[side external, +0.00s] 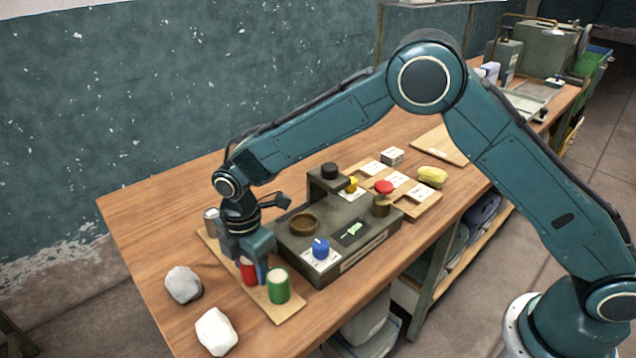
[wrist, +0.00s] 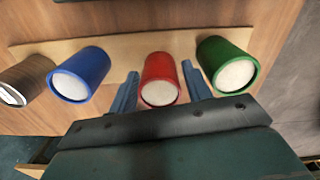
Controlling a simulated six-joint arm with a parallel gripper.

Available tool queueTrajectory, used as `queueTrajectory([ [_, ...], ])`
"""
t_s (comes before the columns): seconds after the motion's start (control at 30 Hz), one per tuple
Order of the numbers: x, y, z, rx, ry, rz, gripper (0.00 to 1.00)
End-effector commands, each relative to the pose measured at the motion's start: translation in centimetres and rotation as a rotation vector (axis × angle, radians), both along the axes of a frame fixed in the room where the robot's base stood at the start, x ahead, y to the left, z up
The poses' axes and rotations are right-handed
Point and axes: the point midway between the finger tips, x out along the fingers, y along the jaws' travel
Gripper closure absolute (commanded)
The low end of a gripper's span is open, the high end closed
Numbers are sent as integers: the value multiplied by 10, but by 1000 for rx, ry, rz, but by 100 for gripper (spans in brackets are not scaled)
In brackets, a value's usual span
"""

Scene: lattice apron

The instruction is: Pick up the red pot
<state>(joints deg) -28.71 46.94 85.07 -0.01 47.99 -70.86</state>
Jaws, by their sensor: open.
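The red pot (wrist: 161,72) stands on a thin wooden board (wrist: 128,44) in the wrist view, with a pale top. My gripper (wrist: 160,88) is open, with one finger on each side of the red pot. A small gap shows on either side, so the fingers do not look closed on it. In the side view the red pot (side external: 248,270) is partly hidden behind my gripper (side external: 252,268). A green pot (side external: 278,286) stands beside it; it is on the right in the wrist view (wrist: 226,66). A blue pot (wrist: 79,76) is on the left in the wrist view.
A brownish pot (wrist: 24,82) is at the wrist view's far left. A grey-green device (side external: 345,236) with a blue knob (side external: 320,248) stands right of my gripper. Grey (side external: 183,284) and white (side external: 216,332) rocks lie in front.

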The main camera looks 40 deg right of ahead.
Motion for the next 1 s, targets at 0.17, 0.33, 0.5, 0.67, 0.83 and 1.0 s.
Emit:
queueTrajectory([
  [0.17,0,0,0,0,0,0,51],
  [0.33,0,0,0,0,0,0,75],
  [0.5,0,0,1,0,-1,0,85],
  [0.67,0,0,1,0,-1,0,85],
  [0.83,0,0,6,1,-2,0,85],
  [1.0,1,0,21,1,-3,0,85],
])
